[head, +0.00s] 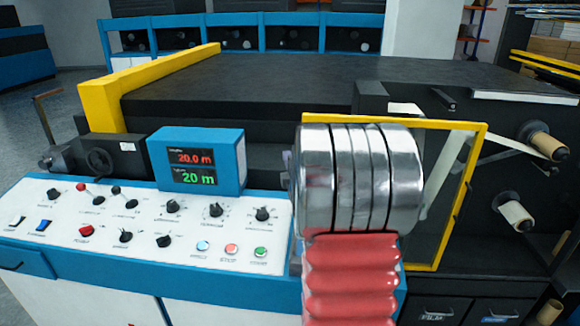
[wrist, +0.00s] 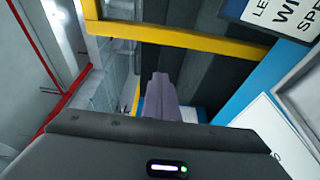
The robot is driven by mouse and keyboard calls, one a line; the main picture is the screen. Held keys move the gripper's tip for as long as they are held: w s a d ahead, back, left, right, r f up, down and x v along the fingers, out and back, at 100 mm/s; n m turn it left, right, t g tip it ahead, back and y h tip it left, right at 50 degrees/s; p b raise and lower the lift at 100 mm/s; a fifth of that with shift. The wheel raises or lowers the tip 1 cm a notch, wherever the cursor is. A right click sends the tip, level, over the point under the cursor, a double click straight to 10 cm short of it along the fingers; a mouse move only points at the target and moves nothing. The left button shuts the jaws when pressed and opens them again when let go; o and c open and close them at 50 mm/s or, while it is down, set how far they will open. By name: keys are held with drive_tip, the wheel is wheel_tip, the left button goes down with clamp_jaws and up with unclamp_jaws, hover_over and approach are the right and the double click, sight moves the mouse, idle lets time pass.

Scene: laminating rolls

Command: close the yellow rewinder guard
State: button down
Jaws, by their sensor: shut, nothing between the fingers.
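The yellow rewinder guard (head: 450,123) is a thin yellow frame around a see-through panel, at the right in the head view. It stands upright in front of the dark machine side. My arm's silver rings and red bellows cover its left part. I cannot tell how far open it stands. My gripper (wrist: 159,82) shows in the wrist view as grey-purple fingers, shut together and empty. It is hidden in the head view. Yellow bars (wrist: 190,40) cross the wrist view beyond the fingers; I cannot tell whether they belong to the guard or whether the fingers touch them.
The white and blue control panel (head: 140,225) with knobs and a display box (head: 197,160) lies left of my arm. Rolls on spindles (head: 540,142) stick out at the right. A blue-edged sign (wrist: 285,18) is at the wrist view's upper right.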

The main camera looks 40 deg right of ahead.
drive_tip(key=shift+s+d, duration=0.15)
drive_tip(key=shift+d, duration=0.9)
drive_tip(key=shift+s+d, duration=0.1)
drive_tip(key=shift+d, duration=0.95)
